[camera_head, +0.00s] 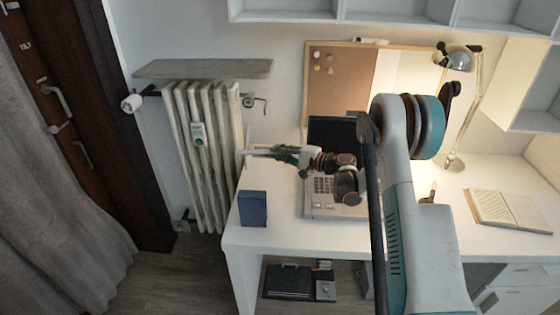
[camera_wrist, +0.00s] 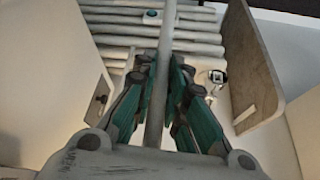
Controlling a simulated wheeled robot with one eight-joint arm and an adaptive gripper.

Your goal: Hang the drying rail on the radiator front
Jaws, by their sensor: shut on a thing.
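The white ribbed radiator (camera_head: 205,150) stands against the wall at left in the head view. Its ribs (camera_wrist: 130,30) cross the top of the wrist view. My gripper (camera_head: 280,153) is over the desk's left end, to the right of the radiator. In the wrist view, the teal fingers (camera_wrist: 163,95) are closed around a long pale grey bar, the drying rail (camera_wrist: 165,60). The rail points away from my gripper toward the ribs. In the head view only a thin pale part of the rail (camera_head: 247,152) shows near the radiator's right edge; I cannot tell whether it touches.
A grey shelf board (camera_head: 205,69) sits just above the radiator, with valves at its sides. A teal-and-white device (camera_head: 198,134) is on the ribs. The white desk (camera_head: 262,240) holds a dark blue box (camera_head: 253,208), a laptop (camera_head: 322,208) and a lamp (camera_head: 456,58).

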